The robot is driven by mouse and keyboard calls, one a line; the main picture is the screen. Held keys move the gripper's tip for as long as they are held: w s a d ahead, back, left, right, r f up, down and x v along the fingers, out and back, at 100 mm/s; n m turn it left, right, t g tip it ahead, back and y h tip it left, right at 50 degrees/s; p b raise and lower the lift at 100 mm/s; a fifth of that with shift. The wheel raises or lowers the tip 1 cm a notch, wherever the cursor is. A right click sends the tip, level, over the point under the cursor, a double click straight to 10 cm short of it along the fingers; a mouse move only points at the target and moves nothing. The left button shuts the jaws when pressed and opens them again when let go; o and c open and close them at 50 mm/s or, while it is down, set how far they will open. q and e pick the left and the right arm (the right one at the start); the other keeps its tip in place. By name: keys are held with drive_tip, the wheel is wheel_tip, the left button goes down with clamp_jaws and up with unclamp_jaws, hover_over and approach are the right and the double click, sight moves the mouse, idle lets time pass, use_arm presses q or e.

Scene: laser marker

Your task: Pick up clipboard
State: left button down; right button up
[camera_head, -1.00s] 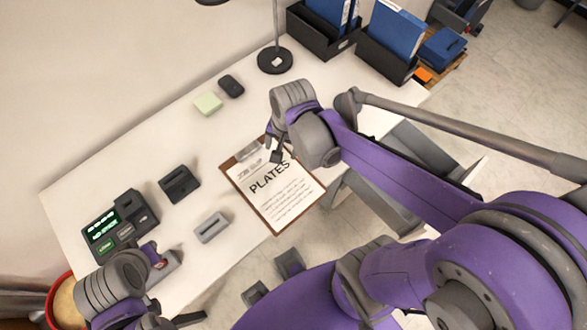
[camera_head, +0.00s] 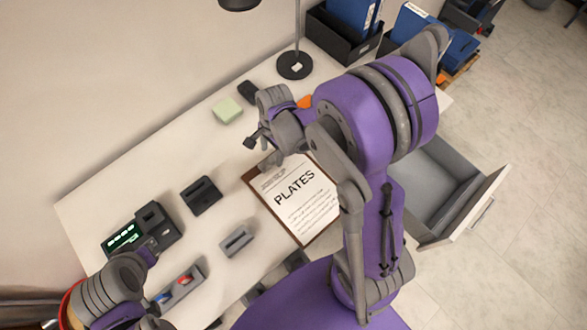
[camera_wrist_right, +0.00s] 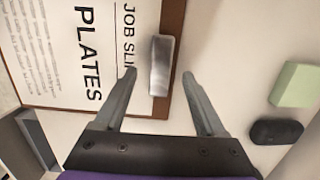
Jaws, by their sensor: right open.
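The clipboard (camera_head: 302,208) lies on the white desk, with a brown board and a white sheet reading "PLATES". Its metal clip (camera_wrist_right: 160,66) shows in the right wrist view. My right gripper (camera_head: 257,152) is over the clip end of the clipboard in the head view. In the right wrist view the same gripper (camera_wrist_right: 160,78) is open, its fingers either side of the clip, holding nothing. I cannot tell the height of the fingers above the board. My left gripper is at the lower left, cut off by the frame edge, and its jaws are unclear.
A green block (camera_head: 227,111) and a dark mouse-like object (camera_wrist_right: 276,131) lie near the clip end. A lamp base (camera_head: 295,66) stands behind. A dark device (camera_head: 201,195), a grey holder (camera_head: 237,241) and a display unit (camera_head: 127,236) are to the left. An open drawer (camera_head: 484,205) juts out right.

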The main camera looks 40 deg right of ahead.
sight(271, 160)
drive_tip(key=shift+a+f, duration=0.2)
drive_tip(key=shift+f, duration=1.3)
clamp_jaws()
